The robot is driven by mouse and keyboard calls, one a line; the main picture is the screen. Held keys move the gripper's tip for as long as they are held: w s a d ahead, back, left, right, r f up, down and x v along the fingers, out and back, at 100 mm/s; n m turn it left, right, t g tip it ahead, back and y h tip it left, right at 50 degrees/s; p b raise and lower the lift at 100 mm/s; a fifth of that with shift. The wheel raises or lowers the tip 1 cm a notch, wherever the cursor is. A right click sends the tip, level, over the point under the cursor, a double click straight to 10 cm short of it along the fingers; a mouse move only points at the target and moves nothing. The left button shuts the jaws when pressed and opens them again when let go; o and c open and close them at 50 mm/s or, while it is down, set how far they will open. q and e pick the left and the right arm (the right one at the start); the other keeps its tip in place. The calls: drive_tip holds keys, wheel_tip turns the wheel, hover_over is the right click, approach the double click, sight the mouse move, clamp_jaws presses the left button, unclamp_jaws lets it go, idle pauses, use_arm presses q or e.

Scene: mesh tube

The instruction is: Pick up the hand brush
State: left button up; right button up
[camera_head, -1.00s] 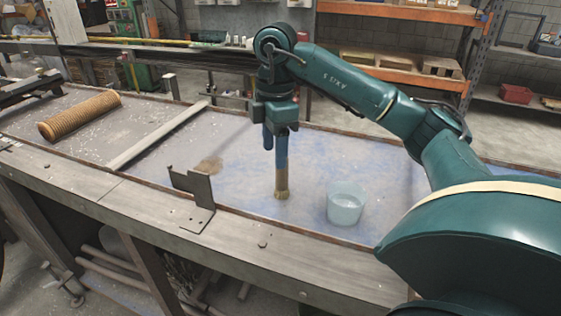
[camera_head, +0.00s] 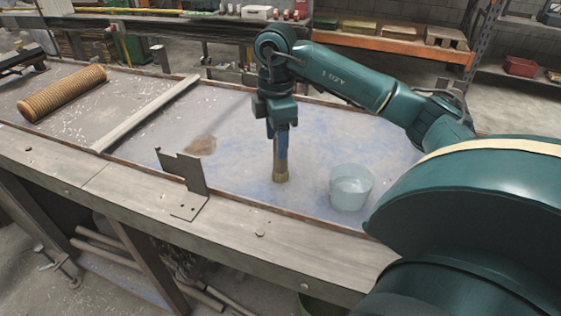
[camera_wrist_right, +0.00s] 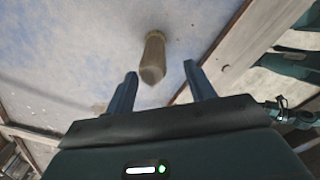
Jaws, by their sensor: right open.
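The hand brush (camera_head: 281,172) stands upright on the bluish table bed, left of a clear tub. Its pale brown bristle end is at the bottom. My right gripper (camera_head: 278,146) is above it with blue fingers pointing down, partly covering its upper part. In the right wrist view, the brush (camera_wrist_right: 153,58) shows as a tan stub beyond the fingertips, between their lines. The right gripper (camera_wrist_right: 160,72) is open there, with nothing between its fingers. My left gripper is not in view.
A clear tub (camera_head: 351,188) stands close right of the brush. A bent dark metal bracket (camera_head: 188,178) sits on the front ledge. A ribbed orange-brown tube (camera_head: 62,93) lies far left, beyond a wooden strip (camera_head: 148,113). The bed between strip and brush is mostly clear.

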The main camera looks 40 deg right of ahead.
drive_tip(key=f, duration=0.2)
drive_tip(key=d+f, duration=0.1)
drive_tip(key=f, duration=0.1)
drive_tip(key=shift+d+f+p, duration=0.15)
drive_tip(key=shift+f+p, duration=0.1)
drive_tip(key=shift+p, duration=0.15)
drive_tip(key=shift+w+f, duration=0.1)
drive_tip(key=shift+f, duration=0.25)
drive_tip(key=c, duration=1)
